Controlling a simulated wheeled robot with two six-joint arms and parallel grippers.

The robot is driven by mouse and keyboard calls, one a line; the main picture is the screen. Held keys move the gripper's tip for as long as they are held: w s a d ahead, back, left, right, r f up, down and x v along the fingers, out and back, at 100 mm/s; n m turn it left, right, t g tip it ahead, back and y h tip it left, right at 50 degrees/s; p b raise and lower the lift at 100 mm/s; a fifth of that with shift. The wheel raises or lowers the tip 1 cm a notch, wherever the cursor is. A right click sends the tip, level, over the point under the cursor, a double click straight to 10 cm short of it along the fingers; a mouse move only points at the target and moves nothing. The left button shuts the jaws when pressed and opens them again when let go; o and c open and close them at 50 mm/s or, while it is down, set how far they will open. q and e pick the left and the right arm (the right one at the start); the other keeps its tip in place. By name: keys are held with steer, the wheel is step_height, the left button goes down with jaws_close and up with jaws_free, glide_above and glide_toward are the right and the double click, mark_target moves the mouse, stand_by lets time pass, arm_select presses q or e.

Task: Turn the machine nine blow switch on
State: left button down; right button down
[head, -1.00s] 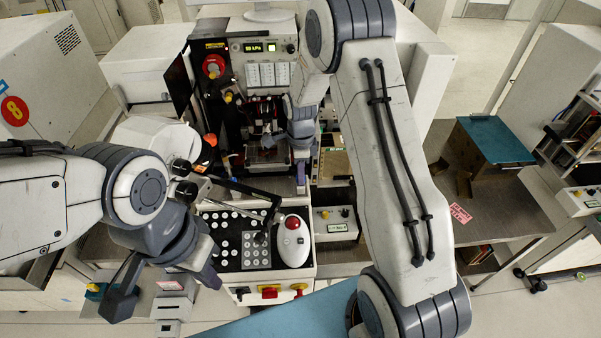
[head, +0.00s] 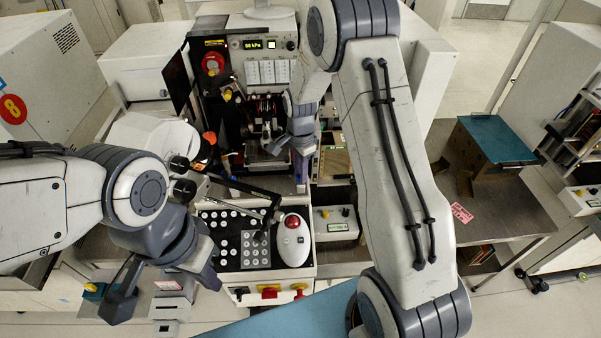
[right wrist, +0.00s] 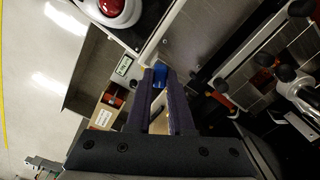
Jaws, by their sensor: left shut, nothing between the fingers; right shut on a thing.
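The machine (head: 262,70) stands at the back centre, with a lit display reading about 50 kPa on its upper panel. My right gripper (right wrist: 160,73) is shut on a small blue knob-like part (right wrist: 159,80) at its fingertips in the right wrist view. I cannot tell whether this is the blow switch, and no label on it is readable. In the head view the right gripper is low beside the machine's right front, its fingertips hard to make out. My left gripper (head: 209,277) is shut and empty, left of the button panel.
A button panel (head: 228,262) with a red-topped white device (head: 292,240) lies in front of the machine. A small control box (head: 336,223) stands to its right. A teal-topped box (head: 492,140) sits on the right table.

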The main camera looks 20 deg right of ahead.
steer(key=n+b, duration=0.1)
steer(key=n, duration=1)
steer(key=shift+r+n, duration=0.1)
steer(key=shift+n, duration=0.3)
stand_by(0.3)
steer(key=c, duration=0.8)
jaws_free()
step_height(320, 180, up, 10)
steer(key=b, duration=0.2)
steer(key=shift+r+b, duration=0.2)
steer(key=shift+b, duration=0.2)
